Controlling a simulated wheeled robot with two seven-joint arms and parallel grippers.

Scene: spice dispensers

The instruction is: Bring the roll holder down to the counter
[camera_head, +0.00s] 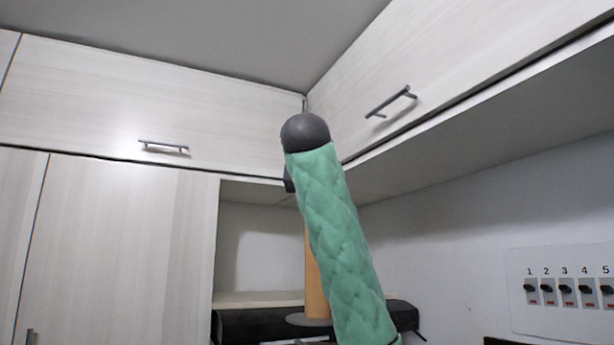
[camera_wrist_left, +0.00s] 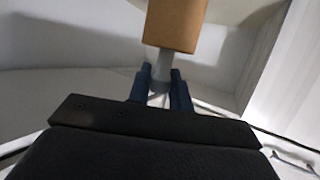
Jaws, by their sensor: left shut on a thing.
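The roll holder shows in the head view as an upright tan roll (camera_head: 317,275) above a round grey base (camera_head: 303,320). My green arm covers its right side and its top. In the left wrist view the tan roll (camera_wrist_left: 176,24) fills the top middle, with a grey rod end coming out of it. My left gripper (camera_wrist_left: 162,80) is shut on this grey rod end, with one blue finger on each side. In the head view this grip is hidden behind my arm. Whether the base touches anything beneath it, I cannot tell. My right gripper is not in view.
Pale overhead cabinets (camera_head: 140,105) with bar handles (camera_head: 391,101) close in above and on both sides. An open niche (camera_head: 262,250) lies behind the roll. A long black object (camera_head: 245,325) lies low behind the base. Numbered switches (camera_head: 565,291) are on the right wall.

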